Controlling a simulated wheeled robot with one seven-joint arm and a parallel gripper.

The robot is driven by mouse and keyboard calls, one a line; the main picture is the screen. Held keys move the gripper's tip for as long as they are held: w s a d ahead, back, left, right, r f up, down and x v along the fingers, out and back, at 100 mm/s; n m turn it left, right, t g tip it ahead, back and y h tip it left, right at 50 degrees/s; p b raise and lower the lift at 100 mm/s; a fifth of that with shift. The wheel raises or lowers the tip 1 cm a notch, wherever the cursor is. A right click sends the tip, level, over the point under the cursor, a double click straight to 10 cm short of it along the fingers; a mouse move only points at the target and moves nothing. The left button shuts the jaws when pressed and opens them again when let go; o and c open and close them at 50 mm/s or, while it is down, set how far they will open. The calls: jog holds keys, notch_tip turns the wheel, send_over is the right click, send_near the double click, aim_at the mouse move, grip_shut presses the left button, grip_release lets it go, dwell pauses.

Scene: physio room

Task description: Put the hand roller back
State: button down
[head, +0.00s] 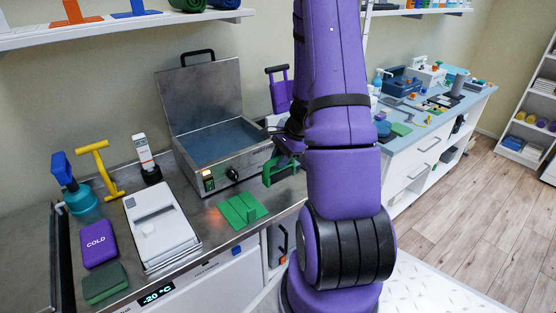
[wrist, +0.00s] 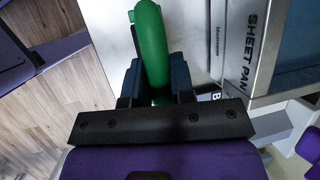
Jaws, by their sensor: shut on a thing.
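My gripper (head: 284,150) is shut on a green curved piece, which I take to be the hand roller (head: 268,177). It hangs in the air over the counter, in front of the right end of the steel box. In the wrist view the green hand roller (wrist: 150,40) stands between the dark blue fingers (wrist: 157,82); its lower part is hidden by my gripper.
A steel box with a raised lid (head: 205,95) stands behind the plate. Left are a white flat device (head: 160,225), a purple cold pack (head: 98,243), a green block (head: 105,284), a yellow T-shaped tool (head: 100,165) and a blue-topped bottle (head: 80,198). Bare counter surrounds the plate.

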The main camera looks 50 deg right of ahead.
jog(key=shift+w+d+f, duration=1.95)
jog(key=shift+w+f, duration=0.05)
jog(key=shift+w, duration=0.15)
jog(key=shift+f, duration=0.1)
jog(key=c, duration=1)
grip_release()
